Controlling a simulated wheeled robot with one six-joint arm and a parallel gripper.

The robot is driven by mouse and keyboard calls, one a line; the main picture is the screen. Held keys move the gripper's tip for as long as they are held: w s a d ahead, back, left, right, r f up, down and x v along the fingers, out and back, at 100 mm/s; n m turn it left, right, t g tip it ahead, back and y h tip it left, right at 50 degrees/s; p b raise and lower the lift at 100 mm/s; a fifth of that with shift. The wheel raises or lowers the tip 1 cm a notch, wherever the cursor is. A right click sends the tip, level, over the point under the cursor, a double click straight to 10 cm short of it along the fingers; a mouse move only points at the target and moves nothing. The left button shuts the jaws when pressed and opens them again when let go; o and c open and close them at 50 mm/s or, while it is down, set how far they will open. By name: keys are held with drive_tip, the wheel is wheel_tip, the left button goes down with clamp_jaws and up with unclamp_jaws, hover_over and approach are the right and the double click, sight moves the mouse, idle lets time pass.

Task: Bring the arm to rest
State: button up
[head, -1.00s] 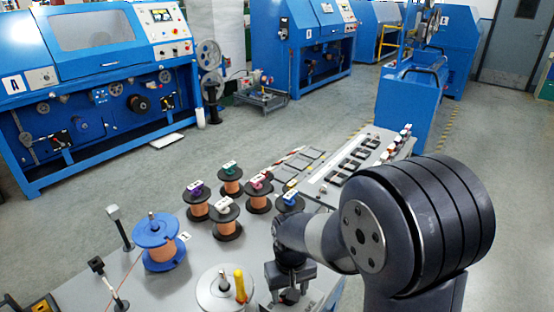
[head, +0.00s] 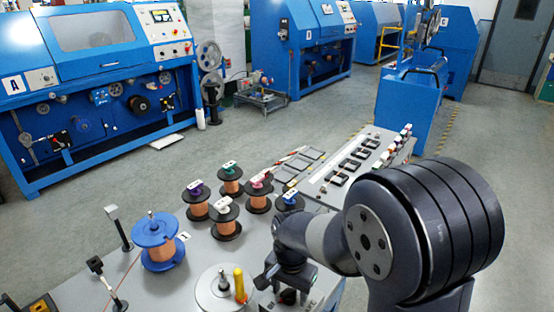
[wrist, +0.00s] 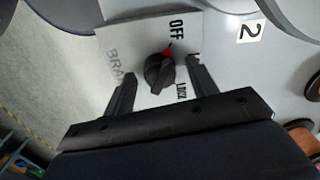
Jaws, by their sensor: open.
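My gripper (head: 285,288) is at the front right of the grey table in the head view, pointing down, partly hidden by my own arm. In the wrist view my gripper (wrist: 158,88) is open, its two fingers apart on either side of a black rotary knob (wrist: 160,72). The knob has a red mark and sits on a light plate (wrist: 135,38) lettered "OFF", "LOCK" and partly hidden "BRA...". I cannot tell from the picture whether the fingers touch the knob; gaps show on both sides.
A blue-flanged copper spool (head: 158,240) and several black-flanged spools (head: 224,218) stand on the table (head: 190,270). A panel with black slots (head: 365,155) lies behind. Blue machines (head: 95,85) stand beyond open floor.

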drive_tip(key=shift+m, duration=1.2)
